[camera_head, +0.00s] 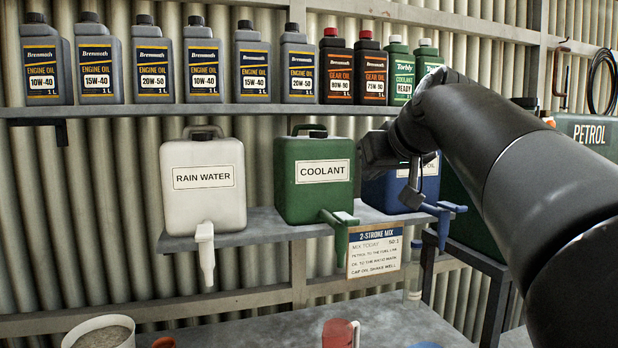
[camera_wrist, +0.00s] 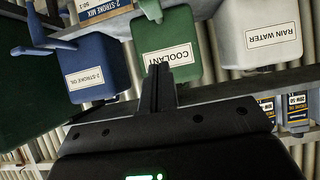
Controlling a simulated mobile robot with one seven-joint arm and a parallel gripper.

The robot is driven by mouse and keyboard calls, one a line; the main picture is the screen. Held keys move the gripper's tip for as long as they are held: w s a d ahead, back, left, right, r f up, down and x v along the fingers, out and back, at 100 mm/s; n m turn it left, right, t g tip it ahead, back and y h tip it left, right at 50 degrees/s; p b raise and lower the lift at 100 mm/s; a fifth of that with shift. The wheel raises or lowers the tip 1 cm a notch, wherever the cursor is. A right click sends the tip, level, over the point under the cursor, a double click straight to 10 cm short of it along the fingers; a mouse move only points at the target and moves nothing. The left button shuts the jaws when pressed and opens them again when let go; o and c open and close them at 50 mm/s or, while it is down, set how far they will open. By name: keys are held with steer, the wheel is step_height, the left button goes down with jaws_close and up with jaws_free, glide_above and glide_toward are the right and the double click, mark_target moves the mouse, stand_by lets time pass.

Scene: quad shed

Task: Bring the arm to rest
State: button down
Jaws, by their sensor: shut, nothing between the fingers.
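My arm reaches in from the right in the head view. My gripper (camera_head: 412,190) hangs in front of the blue 2-stroke oil container (camera_head: 376,187) and hides part of its label. Its fingers are together and empty. In the wrist view the gripper (camera_wrist: 158,85) shows as a narrow dark bar of closed fingers, with the coolant container (camera_wrist: 168,45) behind it. That view is turned over. I cannot tell whether the gripper touches anything.
White rain water (camera_head: 203,188) and green coolant (camera_head: 314,180) containers stand on the lower shelf (camera_head: 240,225), taps jutting forward. Several bottles line the upper shelf (camera_head: 180,110). A petrol container (camera_head: 590,135) is at right. A bucket (camera_head: 100,332) and red cup (camera_head: 340,334) are on the bench below.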

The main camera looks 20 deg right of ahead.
stand_by(0.7)
steer(key=s+a+f+g, duration=0.2)
steer(key=s+a+f, duration=0.3)
steer(key=f, duration=0.6)
steer(key=s+a+f+g, duration=0.2)
steer(key=s+a+f, duration=0.2)
steer(key=s+f, duration=0.4)
steer(key=s+a+f+g, duration=0.2)
steer(key=s+a+f, duration=0.3)
steer(key=f, duration=1.1)
steer(key=shift+s+a+f, duration=0.25)
steer(key=shift+s+a, duration=0.1)
steer(key=shift+s, duration=0.3)
